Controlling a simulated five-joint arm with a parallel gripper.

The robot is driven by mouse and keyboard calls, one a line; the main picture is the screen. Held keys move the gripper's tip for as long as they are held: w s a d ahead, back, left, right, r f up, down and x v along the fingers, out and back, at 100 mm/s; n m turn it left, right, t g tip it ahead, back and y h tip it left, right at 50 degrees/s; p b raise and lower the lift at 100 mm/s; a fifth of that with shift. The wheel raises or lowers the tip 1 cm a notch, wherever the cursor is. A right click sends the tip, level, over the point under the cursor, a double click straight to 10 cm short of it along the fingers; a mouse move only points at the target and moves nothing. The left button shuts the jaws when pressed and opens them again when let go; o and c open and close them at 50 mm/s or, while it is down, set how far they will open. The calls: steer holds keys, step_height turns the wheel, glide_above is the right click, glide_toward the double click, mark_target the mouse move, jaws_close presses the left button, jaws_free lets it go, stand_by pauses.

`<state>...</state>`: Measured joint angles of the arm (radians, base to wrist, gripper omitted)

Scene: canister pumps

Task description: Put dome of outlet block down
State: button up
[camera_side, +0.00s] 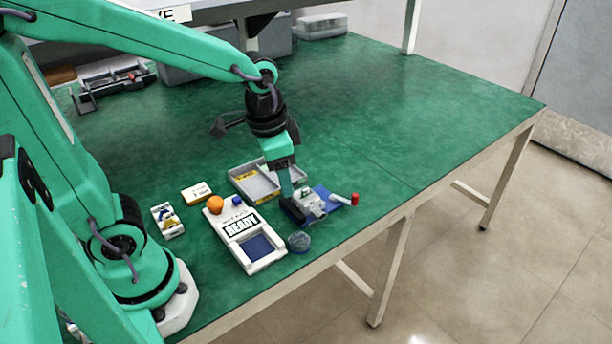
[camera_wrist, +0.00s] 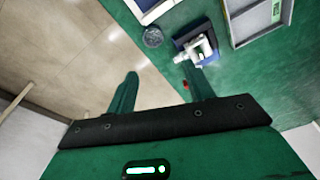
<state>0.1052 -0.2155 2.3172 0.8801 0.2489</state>
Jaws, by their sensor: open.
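The pump assembly (camera_side: 311,203) is a small white and grey body on a blue mat (camera_side: 329,201), with a white tube ending in a red cap (camera_side: 355,198). It also shows in the wrist view (camera_wrist: 199,46). A dark block stands at its left side. I cannot tell which part is the outlet block's dome. A clear round piece (camera_side: 299,242), dish or dome, lies on the table near the front edge; it shows in the wrist view (camera_wrist: 153,37).
A white panel reading READY (camera_side: 241,226) lies left of the assembly, with an orange ball (camera_side: 215,204) at its top. A grey tray (camera_side: 256,183) is behind. A small white parts box (camera_side: 167,220) is further left. The table's right side is clear.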

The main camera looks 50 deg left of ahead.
steer(key=s+a+r+n+t, duration=0.3)
steer(key=s+r+n, duration=0.1)
steer(key=s+r, duration=0.2)
steer(key=shift+s+r+t, duration=0.3)
steer(key=shift+s+t, duration=0.1)
steer(key=shift+s, duration=0.1)
